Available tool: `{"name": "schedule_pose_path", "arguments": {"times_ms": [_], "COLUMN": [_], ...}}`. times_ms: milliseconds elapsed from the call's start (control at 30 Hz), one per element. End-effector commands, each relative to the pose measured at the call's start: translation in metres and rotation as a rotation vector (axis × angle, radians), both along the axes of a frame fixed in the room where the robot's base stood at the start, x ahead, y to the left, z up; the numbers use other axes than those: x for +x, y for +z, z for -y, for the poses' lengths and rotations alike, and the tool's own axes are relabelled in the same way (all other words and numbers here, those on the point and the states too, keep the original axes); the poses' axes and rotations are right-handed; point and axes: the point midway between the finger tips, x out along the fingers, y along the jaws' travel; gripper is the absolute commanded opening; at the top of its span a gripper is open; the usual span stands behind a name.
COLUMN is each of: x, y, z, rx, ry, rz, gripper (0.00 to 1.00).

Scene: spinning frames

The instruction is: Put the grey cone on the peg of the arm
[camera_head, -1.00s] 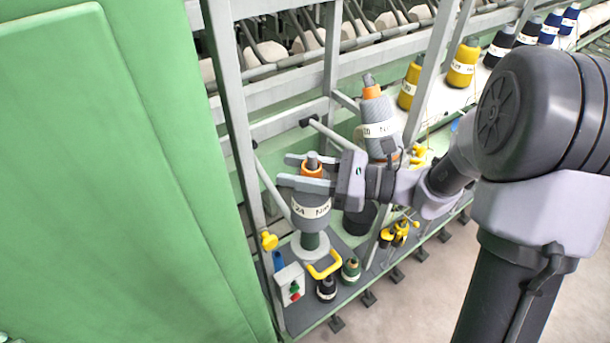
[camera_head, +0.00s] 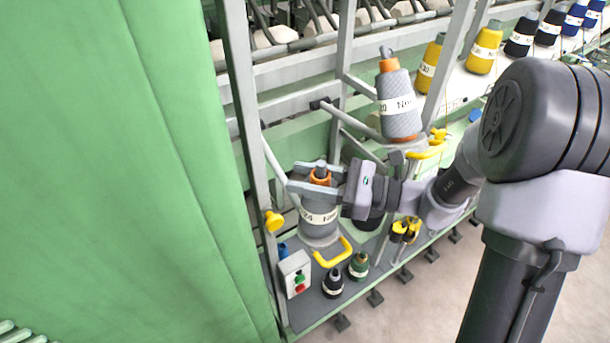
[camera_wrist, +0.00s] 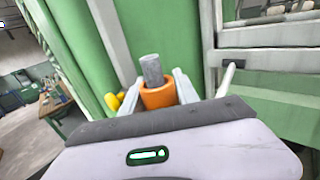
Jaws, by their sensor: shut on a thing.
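A grey cone (camera_head: 319,222) with an orange top (camera_wrist: 158,96) and a white label is upright over the left arm, which has a yellow handle (camera_head: 332,254). The grey peg tip (camera_wrist: 151,69) sticks up through the orange top, so the cone is around the peg. Its base is down at the arm's pale disc, touching or nearly so. My gripper (camera_head: 316,178) is shut on the cone near its top, one finger each side. The cone's lower body is hidden in the wrist view.
Another grey cone (camera_head: 398,112) stands on an arm at the right, close to my wrist. A frame post (camera_head: 246,100) and green panel (camera_head: 110,170) bound the left.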

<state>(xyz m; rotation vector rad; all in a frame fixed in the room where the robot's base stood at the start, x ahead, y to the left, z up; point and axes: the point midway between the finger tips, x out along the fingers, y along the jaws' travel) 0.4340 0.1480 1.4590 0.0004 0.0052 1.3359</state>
Motion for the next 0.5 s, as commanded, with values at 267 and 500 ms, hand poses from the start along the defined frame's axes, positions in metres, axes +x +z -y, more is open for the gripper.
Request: {"name": "schedule_pose_path", "arguments": {"times_ms": [267,500], "x": [0.0002,0.0002], "y": [-0.0035,-0.0034], "z": [0.0001,0.0001], "rx": [0.001,0.001], "ry": [0.000,0.000], "rz": [0.000,0.000], "gripper": [0.00,0.60]}}
